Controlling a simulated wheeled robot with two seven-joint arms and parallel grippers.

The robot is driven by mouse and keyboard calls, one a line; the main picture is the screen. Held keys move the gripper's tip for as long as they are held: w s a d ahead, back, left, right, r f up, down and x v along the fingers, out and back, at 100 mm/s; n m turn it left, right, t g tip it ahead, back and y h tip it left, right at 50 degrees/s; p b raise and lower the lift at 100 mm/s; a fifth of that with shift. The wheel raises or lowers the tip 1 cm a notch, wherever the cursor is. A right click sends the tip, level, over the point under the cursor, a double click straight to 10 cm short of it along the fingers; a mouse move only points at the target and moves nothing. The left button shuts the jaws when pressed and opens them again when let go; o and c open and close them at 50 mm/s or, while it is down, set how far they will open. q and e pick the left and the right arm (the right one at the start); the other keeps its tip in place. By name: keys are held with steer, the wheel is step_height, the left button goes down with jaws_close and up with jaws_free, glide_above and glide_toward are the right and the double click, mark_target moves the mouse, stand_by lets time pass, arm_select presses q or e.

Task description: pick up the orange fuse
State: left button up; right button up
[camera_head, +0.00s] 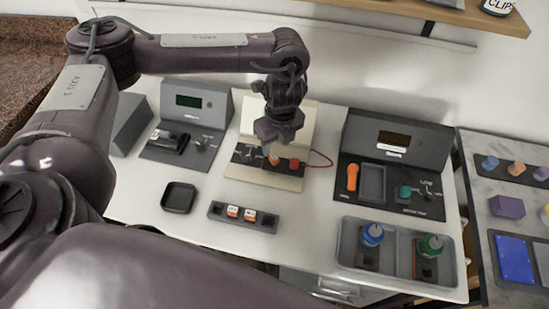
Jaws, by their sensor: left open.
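A small orange fuse (273,160) sits on the dark board (246,157) of the middle station. My left gripper (272,150) points down right over this fuse, with its jaws open; the fingers partly hide the fuse, and I cannot tell whether they touch it. Two more small blocks, orange and white, sit in a dark rack in front: one on the left (232,211) and one on the right (250,216). My right gripper is out of view.
A red part (294,163) with a red wire is just right of the fuse. A black tray (179,197) lies front left. Grey consoles stand left (190,100) and right (395,135). A grey tray (457,262) holds blue and green-topped bottles.

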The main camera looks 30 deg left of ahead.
mark_target(274, 157)
arm_select(q)
steer(key=f, duration=0.2)
steer(key=w+b, duration=0.1)
steer(key=shift+a+f, duration=0.3)
steer(key=shift+f, duration=0.1)
steer(key=shift+s+a+f+b, duration=0.15)
steer(key=shift+f+b, duration=0.15)
steer(key=shift+f, duration=0.45)
steer(key=f, duration=0.2)
steer(key=w+f+b, duration=0.1)
steer(key=f, duration=0.1)
steer(key=shift+a+f, duration=0.1)
steer(key=shift+a, duration=0.3)
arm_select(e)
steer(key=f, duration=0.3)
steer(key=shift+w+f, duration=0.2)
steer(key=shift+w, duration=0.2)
arm_select(q)
jaws_close()
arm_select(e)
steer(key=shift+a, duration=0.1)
